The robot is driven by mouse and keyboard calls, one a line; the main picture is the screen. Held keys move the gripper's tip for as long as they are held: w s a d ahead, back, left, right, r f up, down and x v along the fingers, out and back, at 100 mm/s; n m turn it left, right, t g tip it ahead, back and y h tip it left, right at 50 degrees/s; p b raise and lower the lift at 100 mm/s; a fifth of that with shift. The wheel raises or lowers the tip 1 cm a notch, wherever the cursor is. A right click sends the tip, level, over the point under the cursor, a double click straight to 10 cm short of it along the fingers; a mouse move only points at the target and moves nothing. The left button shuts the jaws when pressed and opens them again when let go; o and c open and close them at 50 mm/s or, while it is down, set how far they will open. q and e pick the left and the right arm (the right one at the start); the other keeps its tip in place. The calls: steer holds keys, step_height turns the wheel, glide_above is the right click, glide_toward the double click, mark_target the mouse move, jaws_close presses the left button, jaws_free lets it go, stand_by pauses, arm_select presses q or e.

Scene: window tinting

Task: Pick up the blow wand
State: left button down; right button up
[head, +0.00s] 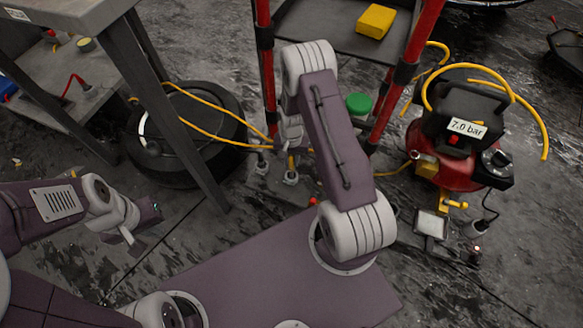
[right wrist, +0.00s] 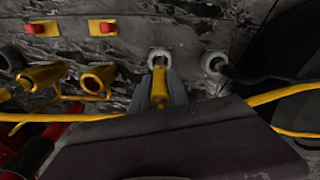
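A yellow wand-like piece, likely the blow wand (right wrist: 160,85), stands between the two grey fingers of my right gripper (right wrist: 162,92) in the right wrist view. Its far end meets a pale ring (right wrist: 160,57). The fingers flank it closely, but I cannot tell whether they press on it. In the head view my right gripper (head: 291,140) hangs beside the red-framed cart, with the yellow piece (head: 292,164) just below it. My left gripper (head: 145,222) is at the left, empty, its fingers apart.
The red-framed cart (head: 265,70) stands ahead. A red compressor (head: 422,142) with yellow hose (head: 493,72) is at the right. A tyre (head: 165,170) and grey table (head: 75,12) are at the left. Yellow couplings (right wrist: 98,80) and a second ring (right wrist: 213,62) lie near my right gripper.

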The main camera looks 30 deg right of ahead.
jaws_close()
step_height(320, 180, up, 10)
steer(key=p, duration=0.6)
steer(key=shift+f, duration=0.25)
steer(key=shift+r, duration=0.25)
stand_by(0.5)
